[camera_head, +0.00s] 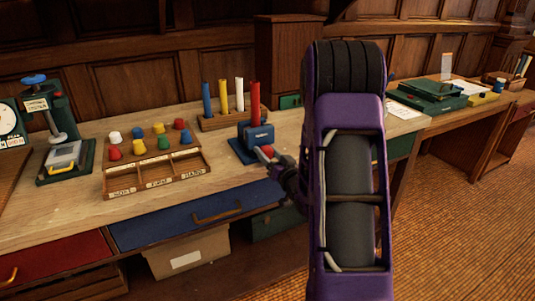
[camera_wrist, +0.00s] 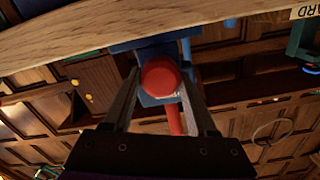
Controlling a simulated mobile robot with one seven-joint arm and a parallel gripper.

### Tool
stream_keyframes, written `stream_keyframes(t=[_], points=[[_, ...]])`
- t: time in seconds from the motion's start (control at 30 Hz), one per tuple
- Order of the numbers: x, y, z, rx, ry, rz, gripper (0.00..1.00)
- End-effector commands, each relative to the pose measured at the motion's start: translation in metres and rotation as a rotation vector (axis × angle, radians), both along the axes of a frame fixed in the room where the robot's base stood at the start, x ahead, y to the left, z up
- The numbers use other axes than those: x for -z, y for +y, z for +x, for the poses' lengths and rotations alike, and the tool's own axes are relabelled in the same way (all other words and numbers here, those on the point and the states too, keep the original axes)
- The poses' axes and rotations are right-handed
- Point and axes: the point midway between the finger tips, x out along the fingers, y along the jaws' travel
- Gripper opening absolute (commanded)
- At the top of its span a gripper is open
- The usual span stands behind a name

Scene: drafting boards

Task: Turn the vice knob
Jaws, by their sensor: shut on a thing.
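The blue vice (camera_head: 258,134) stands on the wooden bench near its front edge, left of my arm in the head view. Its round red knob (camera_head: 267,150) faces the front. In the wrist view the red knob (camera_wrist: 160,77) sits between the two fingers of my gripper (camera_wrist: 158,80), with one finger on each side. My gripper (camera_head: 277,160) is shut on the knob. The vice body (camera_wrist: 155,50) shows behind the knob in the wrist view, partly hidden by it.
A wooden tray (camera_head: 153,185) with several coloured pegs lies left of the vice. A rack (camera_head: 230,121) of coloured rods stands behind it. A green press (camera_head: 60,125) is at the far left. A blue drawer (camera_head: 190,212) lies below the bench edge. Bare benchtop (camera_head: 228,178) lies between tray and vice.

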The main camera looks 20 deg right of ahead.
Motion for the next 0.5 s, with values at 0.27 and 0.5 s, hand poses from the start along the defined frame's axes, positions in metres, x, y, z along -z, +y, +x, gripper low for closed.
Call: stream_keyframes(t=[0.27,0.5], points=[[-0.0011,-0.0023,0.0005,0.001,0.004,0.261,0.02],[-0.0003,-0.0029,0.0005,0.0,0.012,0.487,0.02]])
